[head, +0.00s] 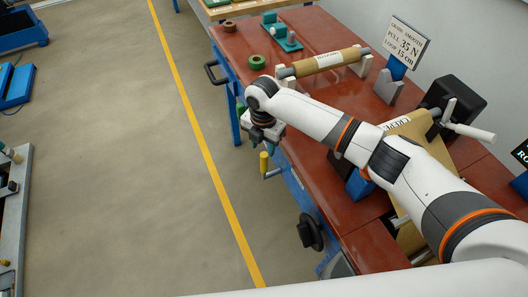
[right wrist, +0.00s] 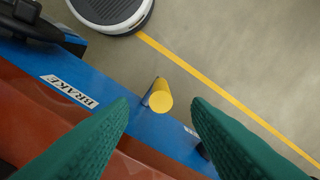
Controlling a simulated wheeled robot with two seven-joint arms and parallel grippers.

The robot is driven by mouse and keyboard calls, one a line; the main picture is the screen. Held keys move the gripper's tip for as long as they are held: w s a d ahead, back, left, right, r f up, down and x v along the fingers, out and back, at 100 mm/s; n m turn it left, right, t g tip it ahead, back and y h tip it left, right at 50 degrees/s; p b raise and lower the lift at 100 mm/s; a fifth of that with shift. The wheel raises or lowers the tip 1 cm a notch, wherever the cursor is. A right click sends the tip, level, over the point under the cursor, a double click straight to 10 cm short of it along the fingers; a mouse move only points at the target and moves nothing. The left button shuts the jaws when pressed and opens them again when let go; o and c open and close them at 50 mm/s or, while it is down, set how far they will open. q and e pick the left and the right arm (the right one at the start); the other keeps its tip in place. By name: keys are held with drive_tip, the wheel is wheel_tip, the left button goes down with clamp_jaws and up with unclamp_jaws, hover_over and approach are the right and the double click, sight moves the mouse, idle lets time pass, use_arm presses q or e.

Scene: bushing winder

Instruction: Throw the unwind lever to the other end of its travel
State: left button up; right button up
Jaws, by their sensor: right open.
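The lever with a yellow grip (head: 264,162) stands out from the blue front side of the bench, its grip upright. It also shows in the right wrist view (right wrist: 160,99) nearly end-on, with part of a dark rod beside it. A "BRAKE" label (right wrist: 69,91) is on the blue rail to its left. My right gripper (head: 262,138) is above the lever in the head view. In the right wrist view its green fingers are open, one on each side of the grip, and seem apart from it. My left gripper is not in view.
The red bench top (head: 305,160) carries a paper-wrapped roll (head: 322,62), a sign (head: 404,42) and a green ring (head: 257,62). A black handwheel (head: 310,232) sticks out from the bench front. The floor left of the yellow line (head: 190,120) is clear nearby.

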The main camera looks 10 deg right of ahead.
sight(264, 154)
drive_tip(key=f, duration=0.3)
drive_tip(key=shift+w+d+f, duration=0.15)
drive_tip(key=shift+w+f, duration=0.1)
drive_tip(key=shift+f, duration=0.05)
wheel_tip(264, 154, down, 2)
drive_tip(key=shift+f+p, duration=0.1)
drive_tip(key=shift+p, duration=0.2)
drive_tip(key=shift+f, duration=0.2)
drive_tip(key=shift+c, duration=0.5)
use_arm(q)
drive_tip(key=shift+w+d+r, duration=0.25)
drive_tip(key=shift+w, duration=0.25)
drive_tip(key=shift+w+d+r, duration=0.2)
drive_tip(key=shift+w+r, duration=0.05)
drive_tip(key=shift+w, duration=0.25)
use_arm(e)
clamp_jaws()
